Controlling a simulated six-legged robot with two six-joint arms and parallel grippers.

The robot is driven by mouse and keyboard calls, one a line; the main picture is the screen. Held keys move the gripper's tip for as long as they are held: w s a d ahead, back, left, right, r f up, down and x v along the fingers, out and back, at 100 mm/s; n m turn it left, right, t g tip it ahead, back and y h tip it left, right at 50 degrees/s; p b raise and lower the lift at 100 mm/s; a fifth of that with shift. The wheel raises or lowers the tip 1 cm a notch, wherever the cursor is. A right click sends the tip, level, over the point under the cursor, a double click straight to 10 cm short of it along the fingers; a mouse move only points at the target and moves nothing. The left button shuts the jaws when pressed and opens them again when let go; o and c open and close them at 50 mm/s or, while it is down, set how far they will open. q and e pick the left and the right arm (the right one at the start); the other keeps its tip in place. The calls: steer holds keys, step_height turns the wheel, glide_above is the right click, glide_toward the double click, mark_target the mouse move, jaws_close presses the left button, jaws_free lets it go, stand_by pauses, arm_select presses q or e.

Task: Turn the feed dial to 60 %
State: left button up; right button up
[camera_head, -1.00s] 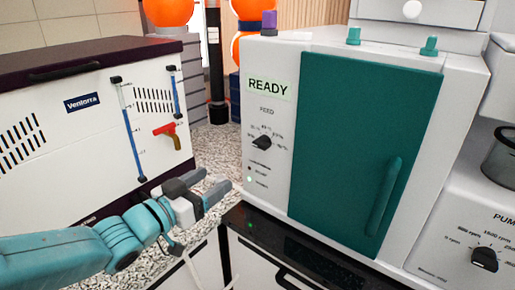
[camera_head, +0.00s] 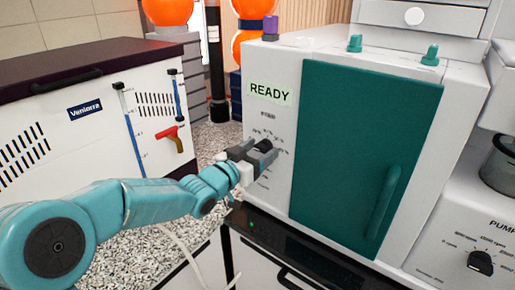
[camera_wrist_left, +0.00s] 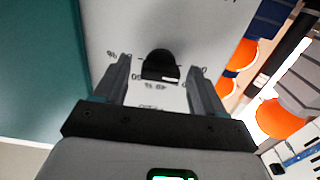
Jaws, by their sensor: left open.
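The feed dial (camera_head: 263,145) is a small black knob on the white front panel of the machine (camera_head: 284,180) with the teal door, below the READY display (camera_head: 270,92). In the left wrist view the dial (camera_wrist_left: 161,65) sits between the fingertips, with percent marks around it, partly hidden and upside down. My left gripper (camera_head: 266,149) is at the panel in the head view; in the wrist view the gripper (camera_wrist_left: 160,82) is open, with a gap between each finger and the dial. The right gripper is not in view.
The teal door (camera_head: 355,150) with its handle (camera_head: 384,200) is right of the dial.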

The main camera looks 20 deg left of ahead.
arm_select(q)
steer(key=shift+d, duration=0.1)
steer(key=shift+c, duration=0.3)
steer(key=c, duration=1)
